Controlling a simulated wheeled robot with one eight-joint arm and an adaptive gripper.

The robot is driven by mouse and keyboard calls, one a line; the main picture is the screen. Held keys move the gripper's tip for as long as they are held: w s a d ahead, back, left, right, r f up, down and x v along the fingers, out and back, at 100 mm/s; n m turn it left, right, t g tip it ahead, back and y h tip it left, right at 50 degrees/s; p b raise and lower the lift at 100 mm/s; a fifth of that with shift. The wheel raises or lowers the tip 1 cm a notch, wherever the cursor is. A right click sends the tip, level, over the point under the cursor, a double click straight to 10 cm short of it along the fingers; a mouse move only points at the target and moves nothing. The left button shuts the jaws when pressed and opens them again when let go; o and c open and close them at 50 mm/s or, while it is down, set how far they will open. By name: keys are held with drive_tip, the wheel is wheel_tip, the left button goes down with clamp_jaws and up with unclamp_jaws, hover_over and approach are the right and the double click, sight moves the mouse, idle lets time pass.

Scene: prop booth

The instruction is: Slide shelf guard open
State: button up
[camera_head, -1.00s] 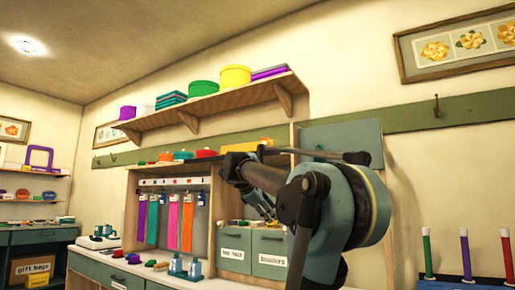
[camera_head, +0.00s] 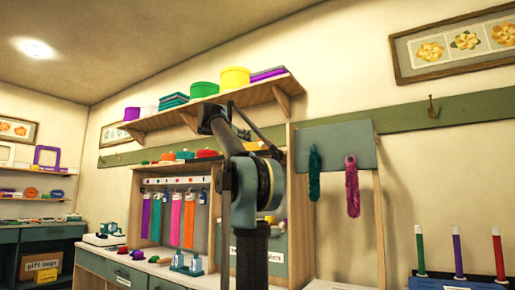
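I cannot tell for sure which part is the shelf guard. A flat grey-green panel (camera_head: 338,140) stands at the top of the open wooden bay on the right. A green fuzzy strip (camera_head: 314,172) and a magenta one (camera_head: 352,187) hang in front of that bay. A long wooden wall shelf (camera_head: 205,110) is above the counter, with no guard visible on it. My arm rises through the middle of the view, its upper part in front of this shelf.
A wooden cubby holds hanging coloured strips (camera_head: 175,218) left of my arm. Boxes and round tins (camera_head: 234,78) stand on the wall shelf. Coloured sticks (camera_head: 457,252) stand in a blue holder at lower right. The wall between bay and holder is clear.

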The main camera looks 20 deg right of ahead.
sight(260, 143)
drive_tip(key=x, duration=1.6)
drive_tip(key=shift+d, duration=0.2)
clamp_jaws()
drive_tip(key=shift+a, duration=0.1)
